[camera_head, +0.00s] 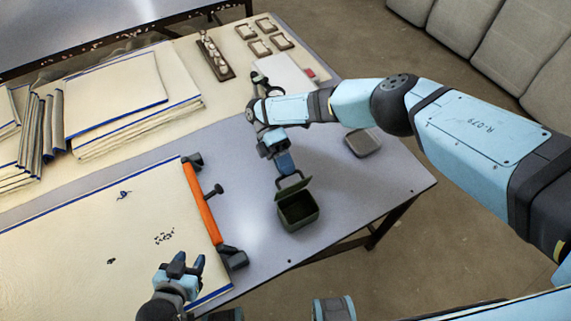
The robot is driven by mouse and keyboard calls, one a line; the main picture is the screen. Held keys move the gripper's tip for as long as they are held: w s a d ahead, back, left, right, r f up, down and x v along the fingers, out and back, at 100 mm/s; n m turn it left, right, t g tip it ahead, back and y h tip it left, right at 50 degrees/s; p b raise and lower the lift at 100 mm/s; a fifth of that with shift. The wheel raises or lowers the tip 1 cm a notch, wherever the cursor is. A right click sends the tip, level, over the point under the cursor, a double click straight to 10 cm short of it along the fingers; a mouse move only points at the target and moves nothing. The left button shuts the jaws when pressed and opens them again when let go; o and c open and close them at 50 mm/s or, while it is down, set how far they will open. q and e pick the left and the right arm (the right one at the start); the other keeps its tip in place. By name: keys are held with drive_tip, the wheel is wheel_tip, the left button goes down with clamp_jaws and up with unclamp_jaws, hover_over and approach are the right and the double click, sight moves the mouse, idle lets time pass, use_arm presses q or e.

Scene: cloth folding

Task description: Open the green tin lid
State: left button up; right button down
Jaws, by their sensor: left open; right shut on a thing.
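The green tin (299,212) stands on the grey table with its lid (293,188) raised, so its dark inside shows. My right gripper (286,169) reaches in from the right and is shut at the lid's upper edge, just above and behind the tin. The exact grip on the lid is too small to make out. My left gripper (184,262) is open and empty at the lower left, above the cream cloth (90,235) with a blue edge.
An orange bar with dark clamps (202,205) lies along the cloth's right edge, left of the tin. A grey tin (362,143) stands behind to the right. Stacked cloths (120,95) fill the back left. The grey table (375,200) is clear right of the green tin.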

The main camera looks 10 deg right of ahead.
drive_tip(key=c, duration=1.2)
unclamp_jaws()
use_arm(q)
drive_tip(key=shift+r+p, duration=0.8)
drive_tip(key=shift+r, duration=0.05)
use_arm(e)
wheel_tip(320, 180, up, 20)
drive_tip(key=shift+s, duration=0.1)
